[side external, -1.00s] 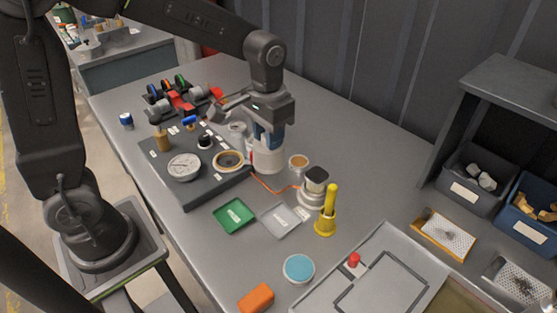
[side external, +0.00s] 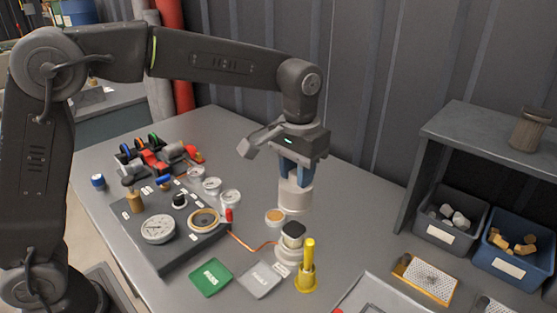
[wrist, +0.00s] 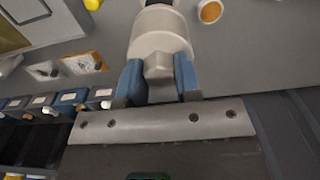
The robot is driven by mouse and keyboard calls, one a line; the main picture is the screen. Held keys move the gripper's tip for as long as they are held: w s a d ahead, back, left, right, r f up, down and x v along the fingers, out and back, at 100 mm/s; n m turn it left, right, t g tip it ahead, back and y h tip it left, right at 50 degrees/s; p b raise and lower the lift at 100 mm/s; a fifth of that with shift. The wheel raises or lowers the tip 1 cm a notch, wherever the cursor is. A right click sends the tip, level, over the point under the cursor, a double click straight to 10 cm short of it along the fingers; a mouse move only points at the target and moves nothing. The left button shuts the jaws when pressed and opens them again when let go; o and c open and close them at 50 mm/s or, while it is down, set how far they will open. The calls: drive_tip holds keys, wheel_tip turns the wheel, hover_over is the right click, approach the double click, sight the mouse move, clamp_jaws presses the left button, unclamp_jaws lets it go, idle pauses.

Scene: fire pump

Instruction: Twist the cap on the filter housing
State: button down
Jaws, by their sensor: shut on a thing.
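My gripper (side external: 296,176) has two blue fingers, shut on the raised grip of a round off-white cap (side external: 294,197). In the wrist view, the fingers of my gripper (wrist: 158,82) press on both sides of the narrow grip, and the wide body of the cap (wrist: 159,42) extends beyond them. I cannot tell whether that stand is the filter housing, or whether the cap touches anything.
A yellow post (side external: 308,268) stands close to the pale stand. An amber-topped dish (side external: 275,217) is at its left. A dark panel (side external: 160,255) with a gauge lies further left, beside green (side external: 210,277) and grey (side external: 261,279) squares. Bins stand under a shelf (side external: 485,140) at right.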

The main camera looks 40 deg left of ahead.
approach(295, 229)
drive_tip(key=shift+a+f, duration=0.1)
drive_tip(key=shift+f, duration=2.5)
drive_tip(key=shift+f, duration=0.7)
idle(1.0)
drive_tip(key=m, duration=0.5)
idle(0.4)
drive_tip(key=m, duration=0.5)
idle(0.3)
drive_tip(key=m, duration=0.5)
